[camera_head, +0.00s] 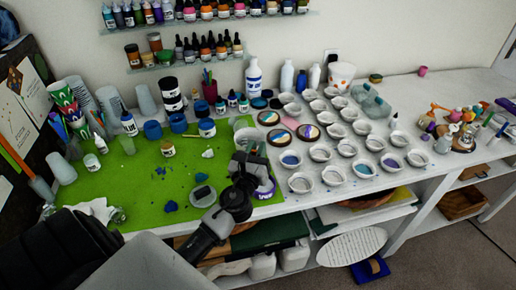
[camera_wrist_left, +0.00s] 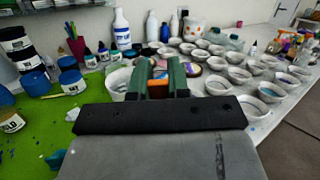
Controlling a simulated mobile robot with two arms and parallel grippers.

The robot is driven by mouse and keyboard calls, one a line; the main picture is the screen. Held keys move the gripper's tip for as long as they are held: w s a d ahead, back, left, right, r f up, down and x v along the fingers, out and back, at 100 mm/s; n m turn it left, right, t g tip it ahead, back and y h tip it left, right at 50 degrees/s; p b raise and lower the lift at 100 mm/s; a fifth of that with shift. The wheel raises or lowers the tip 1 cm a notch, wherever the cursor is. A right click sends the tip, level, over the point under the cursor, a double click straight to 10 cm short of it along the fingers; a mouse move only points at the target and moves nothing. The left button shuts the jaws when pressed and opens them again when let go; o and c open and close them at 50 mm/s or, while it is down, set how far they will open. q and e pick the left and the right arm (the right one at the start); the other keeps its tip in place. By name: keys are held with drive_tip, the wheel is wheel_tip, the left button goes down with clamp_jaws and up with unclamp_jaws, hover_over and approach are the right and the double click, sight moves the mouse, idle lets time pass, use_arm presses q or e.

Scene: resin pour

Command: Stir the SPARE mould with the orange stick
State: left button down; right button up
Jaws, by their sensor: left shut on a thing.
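Several white round moulds (camera_head: 320,153) stand in rows to the right of the gripper, some with blue or purple fill. They also show in the left wrist view (camera_wrist_left: 216,87). No SPARE label is readable, so I cannot tell which mould is that one. My right gripper is not in view.
A white tub (camera_head: 243,123) stands close behind the gripper, and a purple-banded container (camera_head: 266,190) is beside it. The green mat (camera_head: 120,190) holds jars, cups and blue blobs. Bottles (camera_head: 253,76) line the wall. Small tools and bottles crowd the table's right end.

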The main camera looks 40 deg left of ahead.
use_arm(q)
drive_tip(key=shift+f, duration=0.1)
idle(0.3)
wheel_tip(320, 180, up, 5)
drive_tip(key=p, duration=0.5)
